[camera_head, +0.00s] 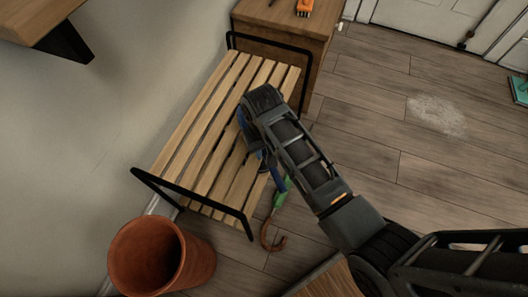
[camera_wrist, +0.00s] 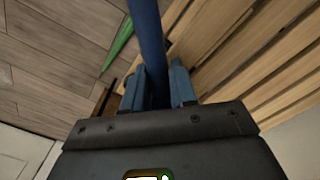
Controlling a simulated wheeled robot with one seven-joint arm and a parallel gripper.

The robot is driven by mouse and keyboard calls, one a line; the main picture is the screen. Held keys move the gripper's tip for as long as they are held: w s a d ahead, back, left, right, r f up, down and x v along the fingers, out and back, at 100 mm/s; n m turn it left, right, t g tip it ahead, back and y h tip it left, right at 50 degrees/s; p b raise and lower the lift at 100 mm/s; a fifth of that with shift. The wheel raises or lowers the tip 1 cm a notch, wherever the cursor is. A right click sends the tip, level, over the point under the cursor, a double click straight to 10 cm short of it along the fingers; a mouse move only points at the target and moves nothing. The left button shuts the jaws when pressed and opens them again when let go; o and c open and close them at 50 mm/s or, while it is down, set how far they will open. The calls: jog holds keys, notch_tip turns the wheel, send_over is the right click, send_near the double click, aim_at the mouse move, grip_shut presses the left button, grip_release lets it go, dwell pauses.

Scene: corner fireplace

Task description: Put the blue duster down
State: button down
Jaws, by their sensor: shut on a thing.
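My gripper (camera_wrist: 157,88) is shut on the blue duster, whose long blue shaft (camera_wrist: 147,35) runs up out of the wrist view from between the two fingers. In the head view my arm reaches over the slatted wooden bench (camera_head: 205,130), and my wrist hides most of the grip. A blue part of the duster (camera_head: 277,177) shows just below my wrist, near the bench's right edge. I cannot tell whether the duster touches the bench. The bench slats (camera_wrist: 235,45) fill the right of the wrist view.
A green umbrella (camera_head: 281,194) with a brown crook handle is by the bench's right edge. A terracotta pot (camera_head: 190,262) stands at the bench's near end, a wooden cabinet (camera_head: 285,42) at its far end. Pale dust (camera_head: 437,115) lies on open floor to the right.

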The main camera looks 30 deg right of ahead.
jog(key=shift+f, duration=0.95)
jog(key=c, duration=0.9)
grip_release()
notch_tip(320, 180, up, 12)
jog(key=p, duration=0.3)
jog(key=shift+a+p, duration=0.15)
jog(key=shift+p, duration=0.25)
